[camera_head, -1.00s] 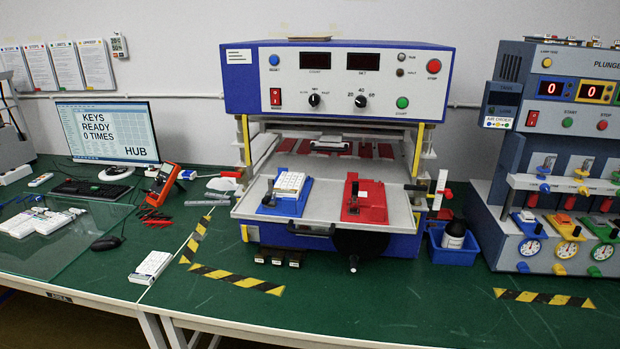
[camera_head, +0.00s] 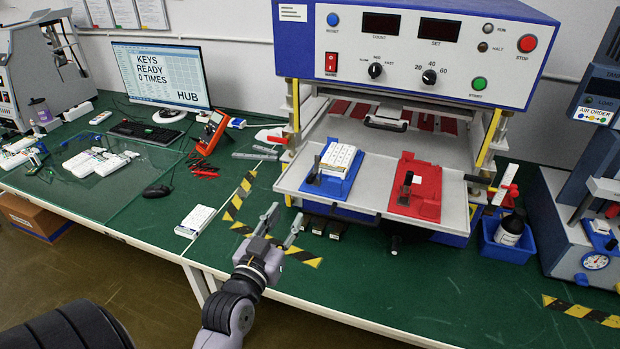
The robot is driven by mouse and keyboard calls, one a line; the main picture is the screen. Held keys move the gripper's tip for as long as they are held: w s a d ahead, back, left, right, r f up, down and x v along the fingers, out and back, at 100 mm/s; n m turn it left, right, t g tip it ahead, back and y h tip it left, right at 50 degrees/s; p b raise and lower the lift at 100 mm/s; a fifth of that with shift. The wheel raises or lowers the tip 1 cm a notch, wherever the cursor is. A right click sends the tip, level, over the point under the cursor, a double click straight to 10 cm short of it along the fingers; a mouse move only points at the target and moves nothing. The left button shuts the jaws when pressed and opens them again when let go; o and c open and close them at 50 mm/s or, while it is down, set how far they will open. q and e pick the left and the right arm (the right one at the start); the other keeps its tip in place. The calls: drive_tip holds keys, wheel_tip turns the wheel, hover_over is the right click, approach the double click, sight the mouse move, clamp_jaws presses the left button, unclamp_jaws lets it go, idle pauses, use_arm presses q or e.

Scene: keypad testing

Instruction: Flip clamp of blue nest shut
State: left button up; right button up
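The blue nest (camera_head: 328,187) sits at the left of the tester's pulled-out tray (camera_head: 370,205). A white keypad (camera_head: 341,159) lies in it. Its small black clamp (camera_head: 314,170) stands raised at the nest's left front edge, not lying over the keypad. My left gripper (camera_head: 285,215) is open and empty, fingers pointing toward the tester, in front of and below the tray's left corner, apart from the nest. My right gripper is out of view.
A red nest (camera_head: 424,176) with its own black clamp is right of the blue one. A white keypad (camera_head: 195,221) lies on the green bench left of my gripper. A blue bin (camera_head: 503,247) with a bottle stands right of the tester. Striped tape marks the bench.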

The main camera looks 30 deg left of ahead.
sight(308, 181)
use_arm(q)
drive_tip(key=p+x, duration=0.3)
drive_tip(key=x, duration=1)
drive_tip(key=shift+w, duration=0.4)
drive_tip(key=shift+c, duration=0.4)
clamp_jaws()
